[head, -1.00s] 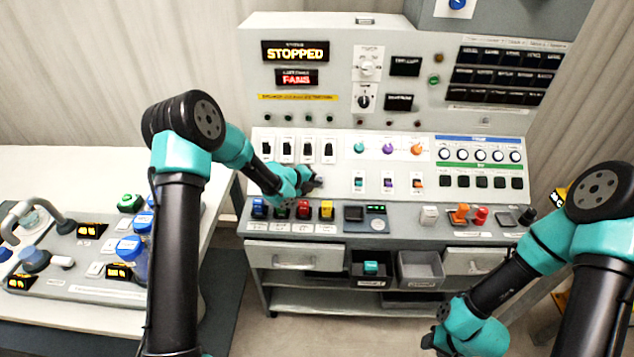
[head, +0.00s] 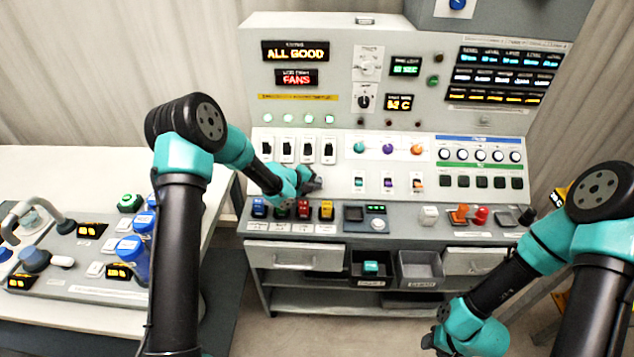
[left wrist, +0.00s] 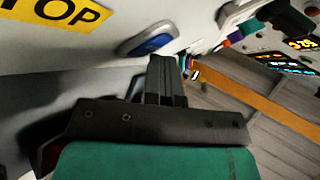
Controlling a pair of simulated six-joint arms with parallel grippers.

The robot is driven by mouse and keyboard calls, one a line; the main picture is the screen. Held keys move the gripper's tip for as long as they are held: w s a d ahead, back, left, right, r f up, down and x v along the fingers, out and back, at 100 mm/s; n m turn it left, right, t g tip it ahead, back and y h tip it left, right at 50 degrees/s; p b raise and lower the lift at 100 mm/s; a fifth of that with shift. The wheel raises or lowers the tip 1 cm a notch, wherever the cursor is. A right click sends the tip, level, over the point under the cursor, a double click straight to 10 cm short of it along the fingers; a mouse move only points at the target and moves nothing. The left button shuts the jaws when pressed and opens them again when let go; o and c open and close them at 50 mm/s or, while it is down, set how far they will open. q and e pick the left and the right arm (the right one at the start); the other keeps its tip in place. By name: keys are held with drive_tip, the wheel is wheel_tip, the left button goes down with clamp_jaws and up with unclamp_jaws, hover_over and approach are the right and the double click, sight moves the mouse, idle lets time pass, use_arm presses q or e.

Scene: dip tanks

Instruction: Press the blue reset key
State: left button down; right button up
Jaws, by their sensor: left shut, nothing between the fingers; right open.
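A blue key (head: 259,207) sits at the left end of a row of coloured keys on the console's sloped front. My left gripper (head: 315,184) is shut and empty, up and to the right of that key, over the panel near the yellow key (head: 326,209). In the left wrist view its closed fingers (left wrist: 167,80) are close to a blue oval piece (left wrist: 150,43) with a pale rim; I cannot tell if this is the same key. My right gripper (head: 437,340) is low at the front right, away from the console; its fingers are barely visible.
The upper display (head: 295,51) reads ALL GOOD; the red one (head: 296,77) reads FANS. Black switches (head: 307,151) stand above the keys. A yellow label (left wrist: 60,13) ending in TOP shows in the left wrist view. A side bench (head: 60,170) with bottles stands left.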

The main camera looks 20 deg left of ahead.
use_arm(q)
drive_tip(key=shift+s+d+r, duration=0.1)
drive_tip(key=shift+s+r, duration=0.4)
drive_tip(key=shift+r, duration=0.1)
drive_tip(key=shift+r, duration=0.1)
idle(0.3)
drive_tip(key=shift+s+d+r, duration=0.2)
drive_tip(key=shift+s+r, duration=0.55)
drive_tip(key=shift+r, duration=0.2)
drive_tip(key=shift+s+d+r, duration=0.15)
drive_tip(key=shift+s+r, duration=0.6)
drive_tip(key=shift+r, duration=0.15)
